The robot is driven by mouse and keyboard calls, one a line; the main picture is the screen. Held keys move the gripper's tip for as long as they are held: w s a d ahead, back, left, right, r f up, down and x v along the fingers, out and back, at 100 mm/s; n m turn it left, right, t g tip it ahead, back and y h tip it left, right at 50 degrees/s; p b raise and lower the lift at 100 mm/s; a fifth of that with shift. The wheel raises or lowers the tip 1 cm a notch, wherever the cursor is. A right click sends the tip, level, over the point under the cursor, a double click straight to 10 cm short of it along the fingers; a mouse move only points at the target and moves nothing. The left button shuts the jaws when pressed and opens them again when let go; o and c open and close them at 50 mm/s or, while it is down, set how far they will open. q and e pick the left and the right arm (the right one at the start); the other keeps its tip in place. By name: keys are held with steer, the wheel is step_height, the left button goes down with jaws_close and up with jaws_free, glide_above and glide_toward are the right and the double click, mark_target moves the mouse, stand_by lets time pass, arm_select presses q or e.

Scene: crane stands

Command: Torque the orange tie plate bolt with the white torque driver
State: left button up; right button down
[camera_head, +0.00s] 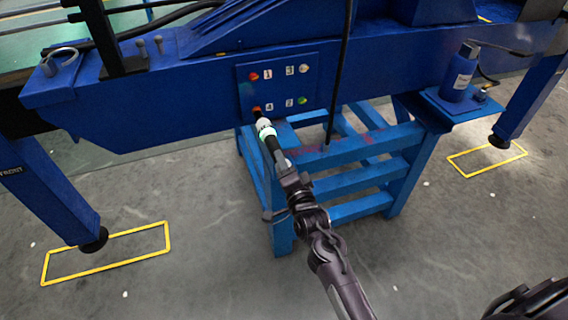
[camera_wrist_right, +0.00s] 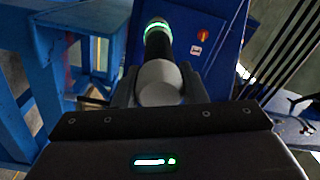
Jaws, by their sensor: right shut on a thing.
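The tie plate (camera_head: 278,86) is a blue panel on the side of the blue beam, with coloured bolts numbered 1 to 4. The orange bolt (camera_head: 256,109) is at its lower left, beside the 4. My right gripper (camera_head: 287,172) is shut on the torque driver (camera_head: 266,132), which has a white front part, a dark shaft and a green glowing ring. The driver's tip is at the orange bolt and partly covers it; I cannot tell if it is seated. In the right wrist view the driver (camera_wrist_right: 159,84) sits between the fingers, pointing toward the plate. My left gripper is not in view.
A red bolt (camera_head: 254,76), a white bolt (camera_head: 304,69) and a green bolt (camera_head: 303,100) are on the same plate. A blue step frame (camera_head: 375,170) stands below. A black cable (camera_head: 341,70) hangs to the right. A blue bottle (camera_head: 459,75) stands on a side shelf.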

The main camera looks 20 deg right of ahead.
steer(key=shift+w+r+b, duration=0.3)
steer(key=shift+w+b, duration=0.1)
steer(key=shift+w, duration=0.55)
stand_by(0.5)
steer(key=shift+w+r+p, duration=0.1)
steer(key=shift+p, duration=0.4)
stand_by(2.1)
stand_by(2.0)
steer(key=shift+p, duration=0.3)
steer(key=shift+s+p, duration=1.25)
steer(key=shift+s, duration=0.7)
steer(key=shift+s+p, duration=0.3)
steer(key=shift+s, duration=0.45)
